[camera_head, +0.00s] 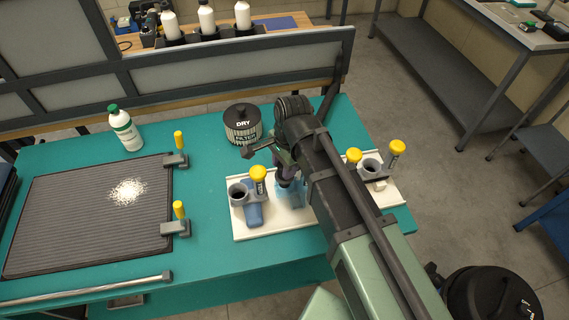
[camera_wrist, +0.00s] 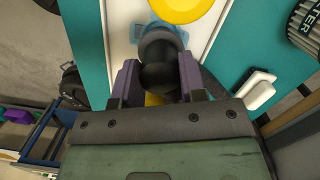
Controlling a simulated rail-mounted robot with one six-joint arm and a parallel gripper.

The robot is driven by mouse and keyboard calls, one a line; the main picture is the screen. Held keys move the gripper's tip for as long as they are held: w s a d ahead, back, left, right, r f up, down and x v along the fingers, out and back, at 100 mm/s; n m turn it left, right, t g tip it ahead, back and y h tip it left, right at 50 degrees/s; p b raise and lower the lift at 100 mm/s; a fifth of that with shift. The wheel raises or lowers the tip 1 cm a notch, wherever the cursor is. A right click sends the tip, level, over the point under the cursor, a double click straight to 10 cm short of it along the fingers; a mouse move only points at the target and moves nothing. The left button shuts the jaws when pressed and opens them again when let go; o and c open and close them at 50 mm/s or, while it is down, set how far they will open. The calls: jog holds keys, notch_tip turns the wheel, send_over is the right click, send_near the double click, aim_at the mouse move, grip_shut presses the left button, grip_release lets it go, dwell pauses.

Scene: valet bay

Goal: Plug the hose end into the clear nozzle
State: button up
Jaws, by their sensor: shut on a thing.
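My gripper (camera_head: 287,172) is over the white board (camera_head: 250,232) on the teal table. Its purple fingers (camera_wrist: 158,82) are shut on the black hose end (camera_wrist: 160,48), one on each side. A pale blue see-through piece, which looks like the clear nozzle (camera_head: 293,194), lies on the board just below the gripper. It also shows in the wrist view (camera_wrist: 183,36), around or just behind the tip of the hose end. My gripper and arm hide part of it. I cannot tell whether the hose end is inside it or only in front of it.
Yellow-topped clamps (camera_head: 258,173) and grey ring holders (camera_head: 238,192) stand on the board. A solid blue piece (camera_head: 254,216) sits at its left. A dry filter canister (camera_head: 242,124) stands behind. A ribbed mat (camera_head: 80,220) with white powder and a bottle (camera_head: 124,130) are left.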

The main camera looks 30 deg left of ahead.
jog(key=shift+f, duration=0.15)
jog(key=shift+f+b, duration=0.95)
jog(key=shift+b, duration=0.1)
jog(key=shift+f, duration=0.15)
jog(key=o, duration=1.4)
notch_tip(320, 180, up, 9)
jog(key=p, duration=0.9)
